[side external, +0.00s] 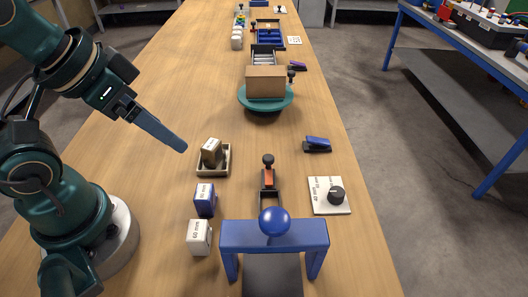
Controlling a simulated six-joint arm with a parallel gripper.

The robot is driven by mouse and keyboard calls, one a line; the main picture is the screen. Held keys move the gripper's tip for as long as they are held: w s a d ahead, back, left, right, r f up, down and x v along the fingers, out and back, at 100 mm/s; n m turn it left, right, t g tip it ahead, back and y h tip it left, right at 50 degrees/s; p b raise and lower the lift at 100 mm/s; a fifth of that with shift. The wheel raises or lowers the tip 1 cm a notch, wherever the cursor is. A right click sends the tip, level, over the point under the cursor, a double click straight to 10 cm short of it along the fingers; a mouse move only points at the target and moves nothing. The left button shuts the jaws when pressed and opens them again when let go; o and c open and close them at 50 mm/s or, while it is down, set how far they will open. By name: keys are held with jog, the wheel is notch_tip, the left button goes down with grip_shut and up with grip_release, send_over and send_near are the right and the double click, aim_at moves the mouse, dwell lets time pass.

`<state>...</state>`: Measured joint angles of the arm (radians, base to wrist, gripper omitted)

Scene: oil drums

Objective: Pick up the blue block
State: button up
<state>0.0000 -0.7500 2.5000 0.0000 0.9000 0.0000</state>
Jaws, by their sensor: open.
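A small blue block (204,200) with a pale, lettered top stands upright on the wooden table, in front of a shallow tray and behind a white block. My gripper (182,148) is at the end of my arm on the left, above the table and to the left of the tray. It is open, seen edge-on, with nothing visible between its fingers. It is apart from the blue block, behind it and to its left in the picture.
The white block (199,238) stands close in front. A blue arch-shaped frame (240,237) with a blue ball (274,221) stands front right. A teal turntable (266,104) bears a cardboard box (265,82).

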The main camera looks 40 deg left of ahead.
aim_at(203, 191)
jog(key=shift+c, duration=0.5)
jog(key=w+d+f+n+g, duration=0.1)
jog(key=f+n, duration=0.2)
jog(key=w+d+f+n+g, duration=0.1)
jog(key=f+n+g, duration=0.1)
jog(key=f, duration=0.1)
jog(key=w+d+f+n+g, duration=0.1)
jog(key=f+n+g, duration=0.1)
jog(key=f+n, duration=0.1)
jog(key=shift+d+f+n, duration=0.3)
jog(key=shift+d+f, duration=0.05)
jog(key=shift+s+f+g, duration=0.2)
jog(key=shift+f+g, duration=0.1)
jog(key=shift+f, duration=2.5)
